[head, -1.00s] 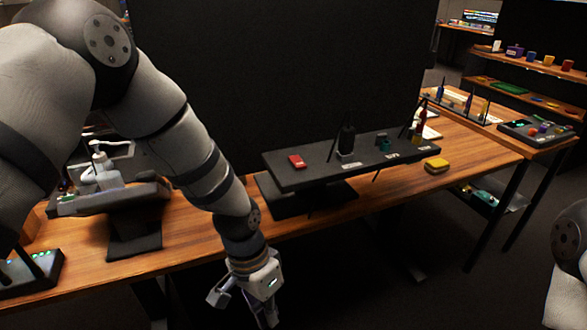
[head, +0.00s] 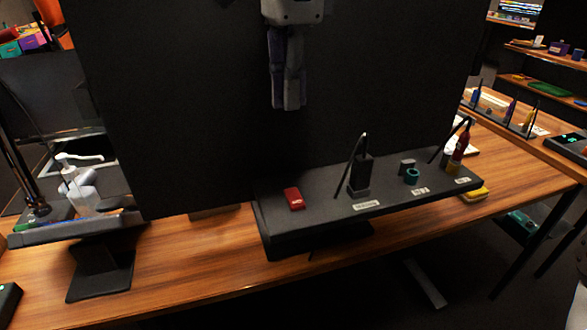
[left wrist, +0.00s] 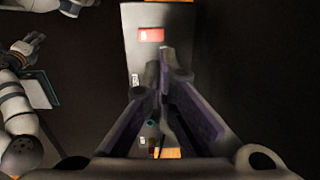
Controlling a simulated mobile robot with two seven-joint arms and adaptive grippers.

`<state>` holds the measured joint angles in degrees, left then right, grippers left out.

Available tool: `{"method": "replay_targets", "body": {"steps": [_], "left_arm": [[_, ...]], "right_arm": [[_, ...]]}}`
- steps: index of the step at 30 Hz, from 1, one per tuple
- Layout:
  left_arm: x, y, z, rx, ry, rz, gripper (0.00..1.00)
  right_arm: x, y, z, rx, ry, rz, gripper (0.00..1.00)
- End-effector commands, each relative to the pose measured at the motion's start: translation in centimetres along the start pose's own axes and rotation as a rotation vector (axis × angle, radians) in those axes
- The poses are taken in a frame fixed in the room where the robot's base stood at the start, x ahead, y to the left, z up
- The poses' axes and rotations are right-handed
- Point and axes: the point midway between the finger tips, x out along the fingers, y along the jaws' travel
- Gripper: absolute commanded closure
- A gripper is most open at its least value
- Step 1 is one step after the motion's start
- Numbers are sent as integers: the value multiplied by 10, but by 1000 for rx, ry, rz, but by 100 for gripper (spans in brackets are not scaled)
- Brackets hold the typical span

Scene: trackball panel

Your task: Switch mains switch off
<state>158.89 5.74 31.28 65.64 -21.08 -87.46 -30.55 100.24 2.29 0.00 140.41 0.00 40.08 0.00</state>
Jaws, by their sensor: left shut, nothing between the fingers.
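The dark panel (head: 400,203) is a low, slanted board on the wooden table. A red block (head: 295,197) sits at its left end and also shows in the left wrist view (left wrist: 151,34). A black upright piece (head: 361,175), a small grey block (head: 407,165) and a teal ring (head: 412,177) stand further right, with white labels too small to read. I cannot tell which part is the mains switch. My left gripper (head: 288,106) is shut and empty, fingers down, above the panel and apart from it. My right gripper (left wrist: 30,44) shows small in the left wrist view; its jaws are unclear.
A tall black screen (head: 190,100) stands behind the panel. A white pump bottle (head: 80,185) and a dark stand (head: 100,270) are at left. A yellow block (head: 475,194) lies by the panel's right end. Bare tabletop (head: 200,260) lies left of the panel.

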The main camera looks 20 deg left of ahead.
Motion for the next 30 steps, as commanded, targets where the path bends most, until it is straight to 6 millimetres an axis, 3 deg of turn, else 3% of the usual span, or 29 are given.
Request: {"method": "replay_targets", "body": {"steps": [5, 9, 30], "left_arm": [[10, 0, 0, -1, -3, 2, 100], [37, 1, 1, 0, -4, 5, 100], [29, 14, 0, -1, -1, 1, 100]], "right_arm": [[0, 0, -1, 0, 3, 0, 60], [-2, 0, -2, 0, 7, 0, 60], [-16, -1, -12, 0, 55, -2, 60]]}}
